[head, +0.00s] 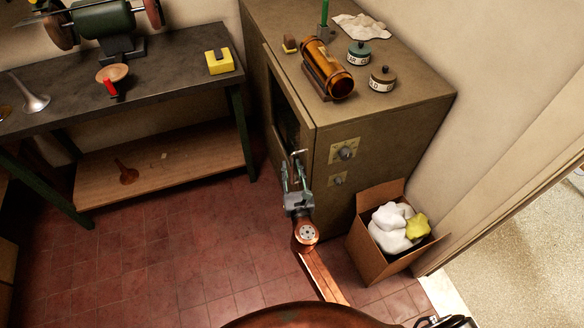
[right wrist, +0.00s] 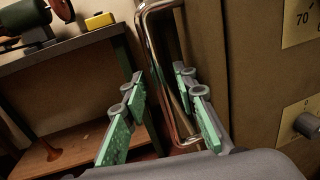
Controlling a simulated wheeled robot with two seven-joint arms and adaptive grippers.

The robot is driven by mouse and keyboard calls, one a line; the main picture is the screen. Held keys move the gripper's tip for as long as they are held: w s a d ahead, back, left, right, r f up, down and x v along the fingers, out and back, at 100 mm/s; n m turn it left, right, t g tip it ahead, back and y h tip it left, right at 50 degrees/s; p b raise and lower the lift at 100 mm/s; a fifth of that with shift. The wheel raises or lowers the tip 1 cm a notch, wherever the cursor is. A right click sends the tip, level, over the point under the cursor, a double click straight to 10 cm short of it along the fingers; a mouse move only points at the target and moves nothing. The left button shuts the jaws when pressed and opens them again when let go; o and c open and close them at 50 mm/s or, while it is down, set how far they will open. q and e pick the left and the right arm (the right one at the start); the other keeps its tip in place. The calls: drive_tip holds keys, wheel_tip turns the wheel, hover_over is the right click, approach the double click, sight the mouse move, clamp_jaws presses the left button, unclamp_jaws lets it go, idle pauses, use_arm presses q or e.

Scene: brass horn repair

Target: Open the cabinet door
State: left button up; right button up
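The olive-brown cabinet (head: 385,150) stands against the wall in the head view. Its door (head: 276,82), with a dark window, is on the left-facing side and looks shut or nearly so. The metal bar handle (right wrist: 160,75) of the door runs up and down in the right wrist view. My right gripper (head: 295,172) is at the handle in the head view. In the right wrist view its green-padded fingers (right wrist: 162,112) are apart, with the handle's lower part between them and gaps showing. My left gripper is not in view.
A workbench (head: 170,92) with a grinder (head: 103,18) stands left of the cabinet. A cardboard box (head: 372,257) of rags stands at the cabinet's right side. A brass cylinder (head: 327,72) and jars stand on the cabinet top. The red tiled floor (head: 180,250) before the door is clear.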

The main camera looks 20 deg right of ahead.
drive_tip(key=shift+w, duration=0.25)
clamp_jaws()
idle(0.6)
